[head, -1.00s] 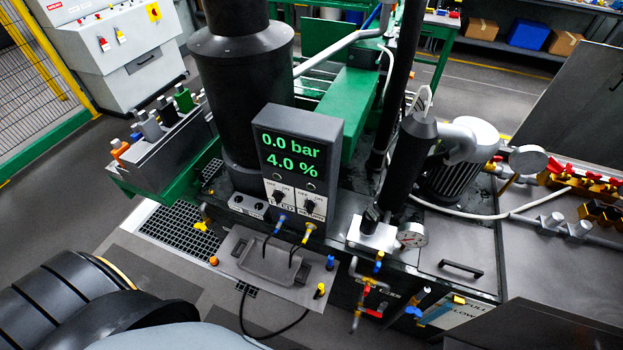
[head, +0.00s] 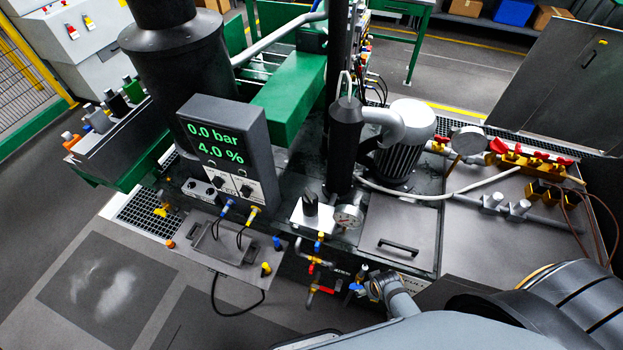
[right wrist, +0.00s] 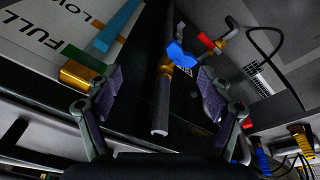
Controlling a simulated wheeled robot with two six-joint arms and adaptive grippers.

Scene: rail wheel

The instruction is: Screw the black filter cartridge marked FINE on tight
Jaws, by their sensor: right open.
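No marking FINE is readable in either view. I cannot tell whether either is the cartridge. My right gripper (right wrist: 158,95) is open and empty in the right wrist view. Its fingers are on either side of a grey pipe end (right wrist: 162,108) with a brass collar. In the head view its arm is at the bottom right. My left gripper is out of view.
A display (head: 222,145) reads 0.0 bar and 4.0 %. A blue-handled valve (right wrist: 182,54) is close to my right gripper. A lid with a black handle (head: 398,246) and a motor (head: 405,140) lie to the right.

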